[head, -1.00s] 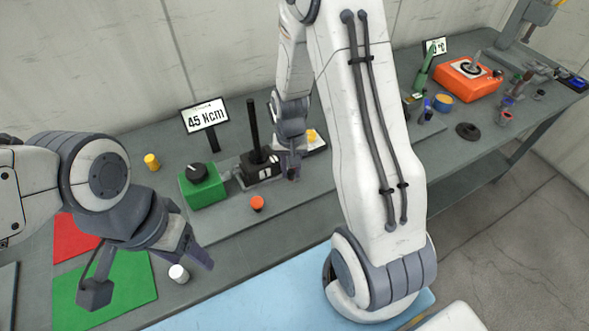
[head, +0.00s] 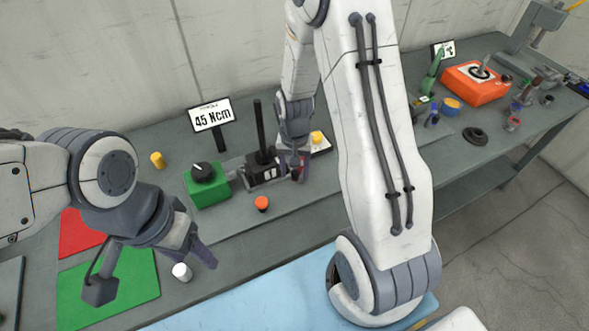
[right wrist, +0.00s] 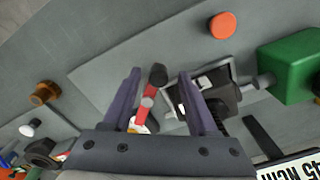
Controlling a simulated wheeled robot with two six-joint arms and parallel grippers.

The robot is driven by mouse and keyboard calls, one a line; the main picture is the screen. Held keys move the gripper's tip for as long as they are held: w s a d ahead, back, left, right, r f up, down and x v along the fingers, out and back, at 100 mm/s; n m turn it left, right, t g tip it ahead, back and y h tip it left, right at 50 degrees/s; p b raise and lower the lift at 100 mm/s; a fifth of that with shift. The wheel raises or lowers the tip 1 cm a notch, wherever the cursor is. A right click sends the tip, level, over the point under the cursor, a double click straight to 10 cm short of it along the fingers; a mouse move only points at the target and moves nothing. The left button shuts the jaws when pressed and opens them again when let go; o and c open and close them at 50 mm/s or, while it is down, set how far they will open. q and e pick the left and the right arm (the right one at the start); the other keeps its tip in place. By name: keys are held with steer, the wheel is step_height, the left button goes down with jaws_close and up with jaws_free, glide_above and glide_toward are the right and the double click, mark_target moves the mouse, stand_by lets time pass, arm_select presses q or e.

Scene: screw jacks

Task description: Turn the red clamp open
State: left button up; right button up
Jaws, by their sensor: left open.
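The red clamp lever (right wrist: 148,103), with a black end, shows between the fingers of my right gripper (right wrist: 160,88) in the right wrist view. The fingers are apart, with visible gaps on both sides of the lever. Beside it is the black jack block (right wrist: 208,98) with white marks. In the head view the block (head: 264,173) carries a tall black rod, and my right gripper (head: 294,172) points down at its right, hiding most of the clamp. My left gripper (head: 203,256) is open and empty above the front of the bench, near a white cylinder (head: 181,271).
A green box with a black knob (head: 207,185) stands left of the block, with a display reading 45 Ncm behind. An orange-red button (head: 262,203) is in front. Red and green mats (head: 130,285) lie left. An orange device (head: 478,82) stands far right.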

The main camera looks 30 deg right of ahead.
arm_select(q)
steer(key=shift+f+b, duration=0.8)
steer(key=shift+b, duration=0.05)
arm_select(e)
step_height(320, 180, up, 10)
steer(key=shift+r, duration=0.25)
